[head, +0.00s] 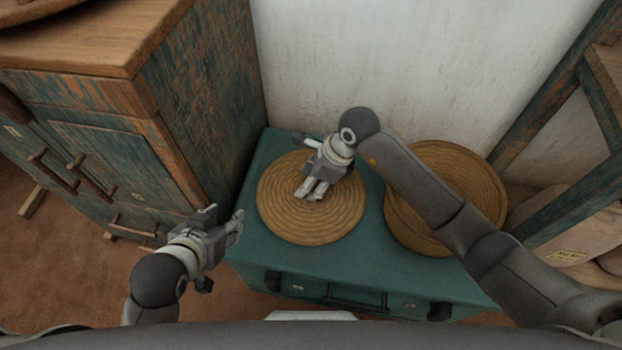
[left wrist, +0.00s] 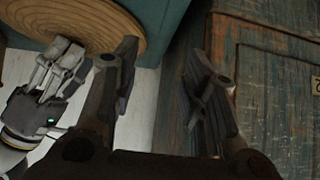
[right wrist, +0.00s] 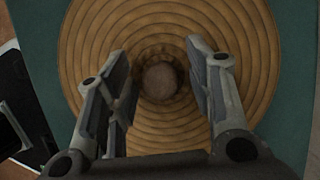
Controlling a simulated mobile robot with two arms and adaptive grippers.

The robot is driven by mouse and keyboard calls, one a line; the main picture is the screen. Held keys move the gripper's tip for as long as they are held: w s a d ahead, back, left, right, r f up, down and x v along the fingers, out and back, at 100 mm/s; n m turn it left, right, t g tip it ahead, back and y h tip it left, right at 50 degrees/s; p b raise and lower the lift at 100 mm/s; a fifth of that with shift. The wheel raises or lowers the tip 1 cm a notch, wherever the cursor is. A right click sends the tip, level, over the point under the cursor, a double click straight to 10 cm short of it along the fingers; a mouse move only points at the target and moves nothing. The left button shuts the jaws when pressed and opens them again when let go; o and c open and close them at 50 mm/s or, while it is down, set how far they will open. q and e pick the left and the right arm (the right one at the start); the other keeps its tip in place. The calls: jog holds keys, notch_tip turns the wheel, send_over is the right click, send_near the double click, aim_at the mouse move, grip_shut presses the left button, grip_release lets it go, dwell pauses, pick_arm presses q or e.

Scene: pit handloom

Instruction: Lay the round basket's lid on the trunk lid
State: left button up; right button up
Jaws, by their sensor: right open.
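The round basket's lid (head: 285,222), a tan coiled disc, lies flat on the left of the green trunk lid (head: 365,262). My right gripper (head: 309,193) is over its middle, hiding the knob in the head view. In the right wrist view the lid's round knob (right wrist: 161,82) shows between the open, parted fingers of the right gripper (right wrist: 162,85); whether they touch it I cannot tell. The round basket (head: 470,178) stands uncovered on the trunk's right, partly behind my right arm. My left gripper (head: 237,226) is open and empty, left of the trunk's front.
A worn wooden cabinet (head: 210,95) stands close on the left, beside the trunk. A white wall (head: 400,70) is behind. A dark timber frame (head: 560,110) and pale sacks (head: 575,240) are at the right. Brown floor (head: 50,270) is free at the lower left.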

jog(key=p+v, duration=0.1)
jog(key=v, duration=0.5)
jog(key=shift+r+p, duration=0.25)
jog(key=shift+p, duration=0.15)
pick_arm(q)
jog(key=s+a+f+g, duration=0.1)
jog(key=s+g, duration=0.1)
jog(key=s, duration=0.2)
jog(key=s+a+f+g+y+p, duration=0.1)
jog(key=s+a+g, duration=0.1)
jog(key=s, duration=0.3)
jog(key=shift+s+f+g, duration=0.25)
jog(key=shift+f+g, duration=0.1)
jog(key=shift+g, duration=0.25)
pick_arm(e)
jog(key=v, duration=0.5)
jog(key=shift+d+r, duration=0.2)
jog(key=shift+r, duration=0.1)
pick_arm(q)
jog(key=shift+s, duration=0.1)
pick_arm(e)
jog(key=shift+s+f, duration=0.1)
